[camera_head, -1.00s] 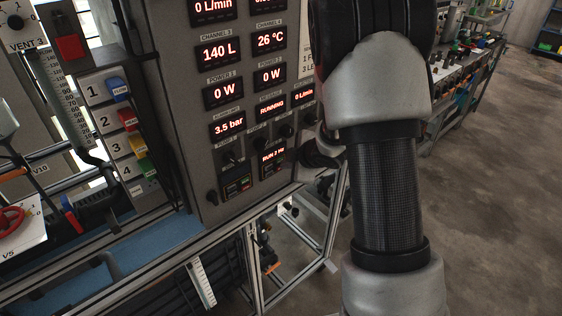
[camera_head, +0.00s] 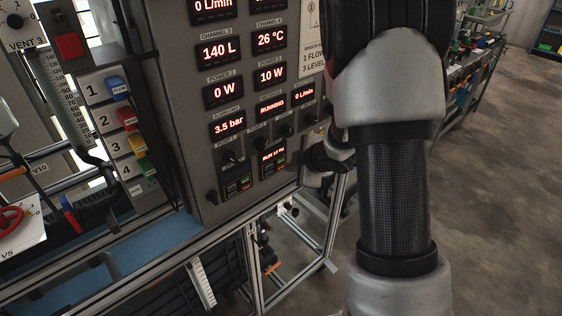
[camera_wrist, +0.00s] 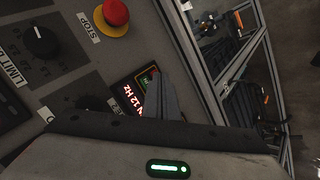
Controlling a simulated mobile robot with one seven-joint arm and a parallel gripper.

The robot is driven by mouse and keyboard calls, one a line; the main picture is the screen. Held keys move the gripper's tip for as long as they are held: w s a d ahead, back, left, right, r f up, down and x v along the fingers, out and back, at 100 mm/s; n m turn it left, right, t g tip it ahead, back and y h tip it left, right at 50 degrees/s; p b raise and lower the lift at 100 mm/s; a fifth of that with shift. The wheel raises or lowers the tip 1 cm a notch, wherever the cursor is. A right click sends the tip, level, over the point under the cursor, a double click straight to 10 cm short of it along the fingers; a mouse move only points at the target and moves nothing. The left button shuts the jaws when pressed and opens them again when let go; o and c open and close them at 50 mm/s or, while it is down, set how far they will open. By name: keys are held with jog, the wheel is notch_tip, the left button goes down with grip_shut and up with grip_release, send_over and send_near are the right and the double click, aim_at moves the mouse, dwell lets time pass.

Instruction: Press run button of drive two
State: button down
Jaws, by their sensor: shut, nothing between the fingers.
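Drive two (camera_head: 272,162) is the right one of two small dark units low on the grey panel in the head view. Its red display reads a RUN line, and in the wrist view the drive (camera_wrist: 132,98) shows "12 Hz". A green-edged key area sits beside the display, partly hidden by my fingers. My gripper (camera_wrist: 158,88) is shut and empty, its fingertips over or very close to the drive's face; I cannot tell whether they touch. In the head view the fingers are not clear.
Drive one (camera_head: 236,187) sits left of drive two. In the wrist view a red stop button (camera_wrist: 116,12) on a yellow base and a black knob (camera_wrist: 41,41) stand out from the panel. An aluminium frame (camera_wrist: 205,85) runs beside the panel edge. Open floor (camera_head: 500,220) lies to the right.

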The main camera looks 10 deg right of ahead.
jog(key=shift+s+d, duration=0.35)
jog(key=shift+s, duration=0.3)
jog(key=shift+s+d, duration=0.4)
jog(key=shift+s, duration=0.25)
jog(key=shift+s+d, duration=0.35)
jog(key=shift+s, duration=0.3)
jog(key=shift+r, duration=0.1)
